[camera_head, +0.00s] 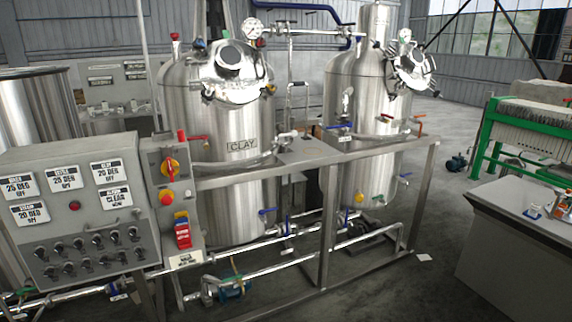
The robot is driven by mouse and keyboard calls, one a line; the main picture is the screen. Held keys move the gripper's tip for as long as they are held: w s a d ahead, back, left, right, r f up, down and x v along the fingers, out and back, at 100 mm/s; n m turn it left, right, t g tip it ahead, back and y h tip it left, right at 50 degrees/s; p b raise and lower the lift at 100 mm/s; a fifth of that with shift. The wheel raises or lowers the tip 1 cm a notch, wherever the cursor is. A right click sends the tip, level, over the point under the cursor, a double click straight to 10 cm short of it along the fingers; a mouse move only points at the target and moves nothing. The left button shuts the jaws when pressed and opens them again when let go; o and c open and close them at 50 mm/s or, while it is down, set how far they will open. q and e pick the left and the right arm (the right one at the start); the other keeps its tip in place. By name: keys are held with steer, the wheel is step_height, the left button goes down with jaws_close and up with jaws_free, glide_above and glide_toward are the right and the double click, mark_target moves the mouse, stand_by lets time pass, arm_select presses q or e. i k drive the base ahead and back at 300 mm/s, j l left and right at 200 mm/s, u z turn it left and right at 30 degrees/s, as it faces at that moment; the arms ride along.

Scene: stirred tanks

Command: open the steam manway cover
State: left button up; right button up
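Two steel tanks stand behind a metal frame. The left tank (215,150) bears a plate reading CLAY. A round shiny manway cover (236,70) sits on its upper front. The right tank (360,95) is taller at the top, with a narrow column. A round manway cover (410,68) with several clamps around its rim sits on its upper right side, seen at an angle. I cannot read the word steam on either tank. I cannot tell whether either cover is fastened. Neither of my grippers is in view.
A control panel (80,215) with several label cards and knobs stands at the front left. The metal frame (325,215) and pipes run before the tanks. A grey bench (520,245) stands at the right, near a green-framed press (530,125). Floor between frame and bench looks mostly clear.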

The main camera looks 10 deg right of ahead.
mark_target(410, 66)
steer(key=i+l+z, duration=0.25)
steer(key=i+z, duration=0.65)
steer(key=i+l+z, duration=0.1)
steer(key=i+l, duration=0.5)
